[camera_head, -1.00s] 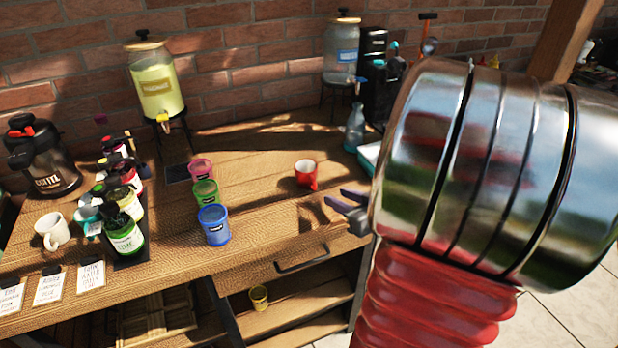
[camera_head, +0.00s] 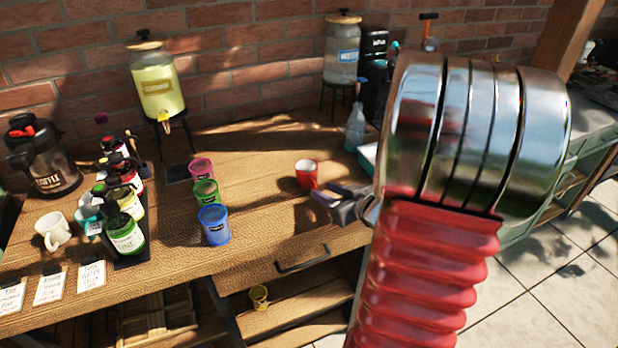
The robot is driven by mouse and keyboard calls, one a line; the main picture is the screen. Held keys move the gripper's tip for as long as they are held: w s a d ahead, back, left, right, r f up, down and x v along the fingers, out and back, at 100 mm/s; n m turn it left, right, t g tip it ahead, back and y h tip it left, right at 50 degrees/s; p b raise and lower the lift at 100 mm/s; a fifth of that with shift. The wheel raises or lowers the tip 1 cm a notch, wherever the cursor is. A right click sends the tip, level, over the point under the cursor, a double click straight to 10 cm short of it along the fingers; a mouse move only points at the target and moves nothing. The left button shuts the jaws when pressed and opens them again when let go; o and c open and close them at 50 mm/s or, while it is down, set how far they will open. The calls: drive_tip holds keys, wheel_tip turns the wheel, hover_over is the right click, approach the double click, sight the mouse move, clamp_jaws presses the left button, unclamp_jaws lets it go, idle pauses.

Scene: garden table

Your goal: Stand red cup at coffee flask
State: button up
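The red cup (camera_head: 306,176) stands upright on the wooden table, right of the middle. The coffee flask (camera_head: 46,160), black and steel with a red-marked lid, stands at the table's far left. My gripper (camera_head: 326,191) is just right of the red cup and on its near side, low over the table. Its two dark fingers look apart, with nothing seen between them. Whether a finger touches the cup cannot be told. My metal wrist and red sleeve hide the table's right end.
Pink (camera_head: 201,169), green (camera_head: 205,193) and blue (camera_head: 214,224) cups stand in a row between the red cup and the flask. A bottle caddy (camera_head: 133,254), a white mug (camera_head: 54,230) and a lemonade dispenser (camera_head: 159,85) are also left. Bare table lies around the red cup.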

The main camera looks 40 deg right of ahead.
sight(309, 178)
drive_tip(key=shift+x, duration=1.9)
drive_tip(key=shift+c, duration=0.3)
clamp_jaws()
